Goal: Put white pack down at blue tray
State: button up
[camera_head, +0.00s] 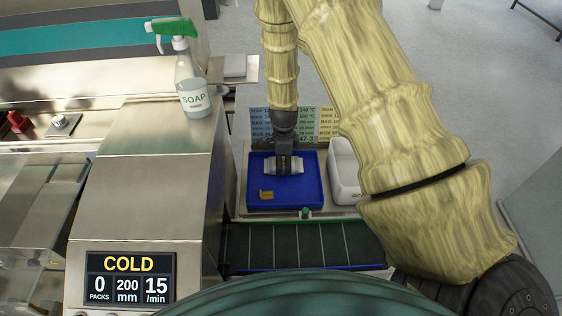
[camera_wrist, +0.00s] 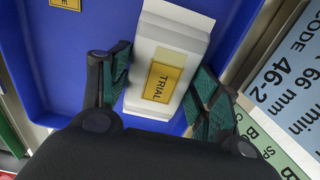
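The white pack (camera_head: 297,165) is at my gripper (camera_head: 284,163), over the upper middle of the blue tray (camera_head: 310,196). In the wrist view the pack (camera_wrist: 172,38) carries a yellow TRIAL label and lies between the two fingers of my gripper (camera_wrist: 160,88). The fingertips appear to press on its two long sides. The pack is inside the outline of the blue tray (camera_wrist: 105,22). I cannot tell whether its underside touches the tray floor.
A small yellow label (camera_head: 266,195) shows at the tray's lower left. A white bin (camera_head: 345,172) stands right of the tray. A dark conveyor (camera_head: 300,246) runs in front. A soap bottle (camera_head: 192,85) stands on the steel machine (camera_head: 150,170) at left.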

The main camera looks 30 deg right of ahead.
jog(key=shift+o, duration=1.4)
notch_tip(320, 180, up, 12)
jog(key=shift+a, duration=0.1)
